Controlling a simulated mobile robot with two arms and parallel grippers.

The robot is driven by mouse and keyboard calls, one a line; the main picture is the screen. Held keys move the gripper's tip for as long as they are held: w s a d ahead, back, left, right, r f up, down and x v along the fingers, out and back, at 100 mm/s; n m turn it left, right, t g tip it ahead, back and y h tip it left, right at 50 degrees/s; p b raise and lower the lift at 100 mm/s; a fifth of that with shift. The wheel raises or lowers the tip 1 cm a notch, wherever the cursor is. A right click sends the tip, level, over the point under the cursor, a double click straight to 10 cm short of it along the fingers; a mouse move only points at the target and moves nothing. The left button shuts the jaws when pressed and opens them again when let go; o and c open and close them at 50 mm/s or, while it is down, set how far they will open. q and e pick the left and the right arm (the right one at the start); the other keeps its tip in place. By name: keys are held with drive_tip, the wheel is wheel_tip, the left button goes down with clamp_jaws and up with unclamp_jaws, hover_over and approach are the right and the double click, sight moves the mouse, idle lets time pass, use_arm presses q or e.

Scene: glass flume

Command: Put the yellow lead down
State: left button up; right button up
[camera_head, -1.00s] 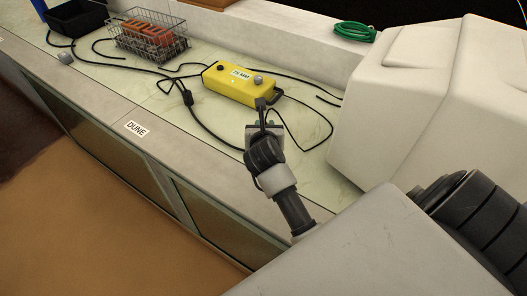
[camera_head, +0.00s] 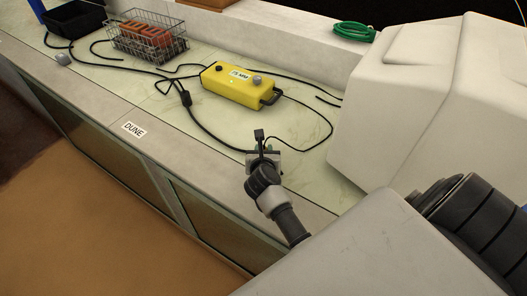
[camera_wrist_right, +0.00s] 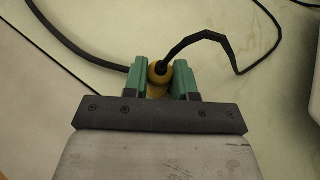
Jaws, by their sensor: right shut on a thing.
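My right gripper (camera_head: 263,148) is over the pale counter, in front of the yellow box (camera_head: 231,84) and apart from it. In the right wrist view, the green fingers of my right gripper (camera_wrist_right: 160,72) are closed on the yellow lead (camera_wrist_right: 157,86), whose yellow end shows between them. A black cable curves away from it to the right, and a thicker dark cable passes on the left. In the head view the yellow end is too small to make out. Whether the lead touches the counter I cannot tell. My left gripper is not in view.
Black cables (camera_head: 207,128) lie across the counter (camera_head: 150,105). A wire basket (camera_head: 148,48) with an orange thing in it and a black tray (camera_head: 74,18) stand at the back left. A large white casing (camera_head: 400,100) stands on the right. A green coil (camera_head: 354,31) lies on the ledge behind.

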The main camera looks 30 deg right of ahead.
drive_tip(key=shift+f, duration=0.1)
drive_tip(key=o, duration=0.5)
drive_tip(key=shift+f, duration=0.1)
drive_tip(key=shift+c, duration=0.2)
drive_tip(key=o, duration=0.5)
drive_tip(key=shift+c, duration=0.2)
drive_tip(key=shift+r, duration=0.3)
drive_tip(key=v, duration=0.7)
drive_tip(key=shift+s+a, duration=0.1)
drive_tip(key=shift+s, duration=0.15)
